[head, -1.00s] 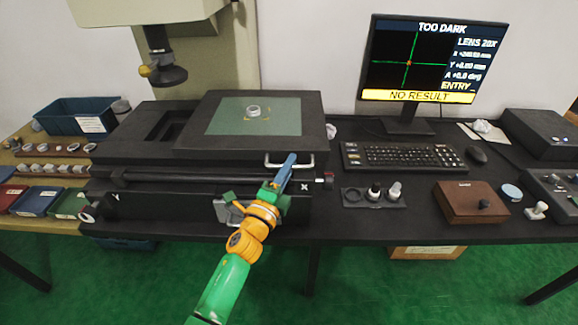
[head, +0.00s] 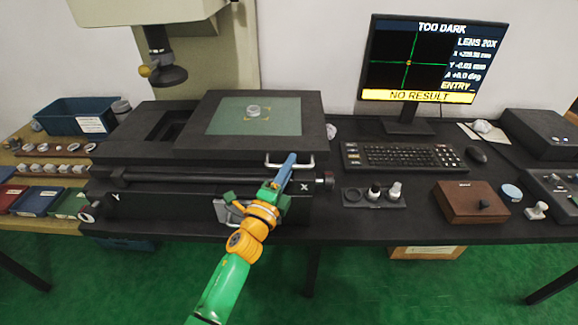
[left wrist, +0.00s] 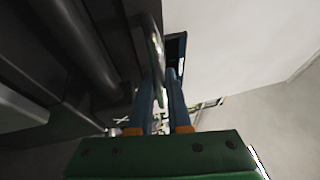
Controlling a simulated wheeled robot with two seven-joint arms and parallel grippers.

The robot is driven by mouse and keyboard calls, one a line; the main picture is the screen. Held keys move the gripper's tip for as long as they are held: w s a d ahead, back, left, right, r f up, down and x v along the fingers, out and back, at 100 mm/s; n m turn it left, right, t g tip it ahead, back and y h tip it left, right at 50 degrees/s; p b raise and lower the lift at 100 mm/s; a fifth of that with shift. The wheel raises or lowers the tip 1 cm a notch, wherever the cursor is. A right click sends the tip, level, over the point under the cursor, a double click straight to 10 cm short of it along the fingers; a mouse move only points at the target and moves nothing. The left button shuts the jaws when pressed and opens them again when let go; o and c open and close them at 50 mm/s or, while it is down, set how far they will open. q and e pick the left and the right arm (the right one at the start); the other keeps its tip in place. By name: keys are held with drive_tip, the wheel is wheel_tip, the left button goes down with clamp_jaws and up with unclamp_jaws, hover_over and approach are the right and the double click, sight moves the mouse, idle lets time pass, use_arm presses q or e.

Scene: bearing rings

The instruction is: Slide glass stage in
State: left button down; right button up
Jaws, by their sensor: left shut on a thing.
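The glass stage (head: 222,120) is a greenish pane in a dark frame, sitting out to the right of the lens column on the measuring machine. A metal bearing ring (head: 254,111) lies on the glass inside yellow corner marks. A silver bar handle (head: 304,165) is on the stage's front edge. My left gripper (head: 289,160) is at this handle, its blue fingers shut on it. In the left wrist view, the two blue fingers (left wrist: 160,100) reach up to the handle (left wrist: 155,50); the exact contact is partly hidden. My right gripper is not in view.
The lens (head: 167,75) hangs above the dark opening left of the stage. The monitor (head: 432,60) reads "TOO DARK" and "NO RESULT". A keyboard (head: 405,156) and small holder (head: 374,196) stand right of the machine. Blue bin (head: 70,117) and ring trays are at left.

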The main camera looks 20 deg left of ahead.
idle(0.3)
use_arm(q)
drive_tip(key=shift+s+a, duration=0.15)
drive_tip(key=shift+a, duration=0.4)
drive_tip(key=s+a, duration=0.1)
drive_tip(key=a, duration=0.2)
drive_tip(key=s+a, duration=0.1)
drive_tip(key=a, duration=0.5)
drive_tip(key=shift+s+a+f, duration=0.15)
drive_tip(key=shift+s+a, duration=0.2)
drive_tip(key=shift+s, duration=0.05)
drive_tip(key=s+a+b, duration=0.1)
drive_tip(key=a, duration=0.2)
drive_tip(key=s+a+b, duration=0.1)
drive_tip(key=a, duration=0.3)
drive_tip(key=s+a, duration=0.1)
drive_tip(key=a, duration=0.3)
drive_tip(key=shift+s+a+b, duration=0.1)
drive_tip(key=shift+b, duration=0.3)
drive_tip(key=shift+s+a, duration=0.15)
drive_tip(key=shift+a, duration=0.45)
drive_tip(key=shift+r, duration=0.2)
drive_tip(key=c, duration=0.9)
unclamp_jaws()
drive_tip(key=shift+a, duration=0.1)
drive_tip(key=shift+o, duration=0.2)
drive_tip(key=shift+s, duration=0.1)
